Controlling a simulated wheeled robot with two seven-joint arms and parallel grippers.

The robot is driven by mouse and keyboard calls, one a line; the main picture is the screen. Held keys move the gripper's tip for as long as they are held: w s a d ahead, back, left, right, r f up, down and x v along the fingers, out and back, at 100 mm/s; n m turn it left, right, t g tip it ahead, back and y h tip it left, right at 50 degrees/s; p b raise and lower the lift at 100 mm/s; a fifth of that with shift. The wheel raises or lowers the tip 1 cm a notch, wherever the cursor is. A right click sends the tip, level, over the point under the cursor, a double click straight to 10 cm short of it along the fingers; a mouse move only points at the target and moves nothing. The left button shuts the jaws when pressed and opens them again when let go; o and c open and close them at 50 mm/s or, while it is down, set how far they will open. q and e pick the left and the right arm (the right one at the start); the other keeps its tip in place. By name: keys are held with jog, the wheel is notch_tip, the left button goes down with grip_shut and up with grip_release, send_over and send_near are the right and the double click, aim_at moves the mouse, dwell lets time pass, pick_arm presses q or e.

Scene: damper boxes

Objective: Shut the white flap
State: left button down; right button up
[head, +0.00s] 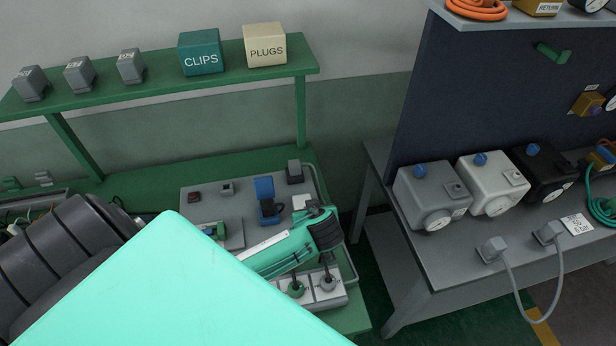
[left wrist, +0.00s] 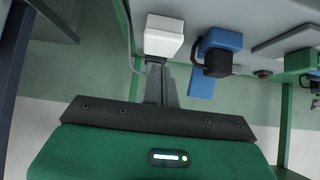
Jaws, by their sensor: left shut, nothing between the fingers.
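The white flap (head: 301,201) is on the grey panel (head: 213,189) of the green bench, right of a raised blue flap (head: 264,187). It looks low and folded down, not standing up like the blue one; whether it is fully shut I cannot tell. In the left wrist view the white flap (left wrist: 163,36) is a pale block at the top. My left gripper (left wrist: 156,68) is shut and empty, its fingertips right at the near edge of the white flap; contact is unclear. In the head view my turquoise arm covers part of the panel. My right gripper is not in view.
A grey box (head: 295,171) stands just behind the white flap. A box with levers (head: 327,287) is at the panel's front. Above is a green shelf (head: 225,62) with labelled boxes. Right, a grey table (head: 450,255) holds grey, white and black dial boxes.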

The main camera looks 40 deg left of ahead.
pick_arm(q)
jog(key=p+v, duration=0.5)
jog(key=v, duration=0.6)
jog(key=shift+f, duration=0.1)
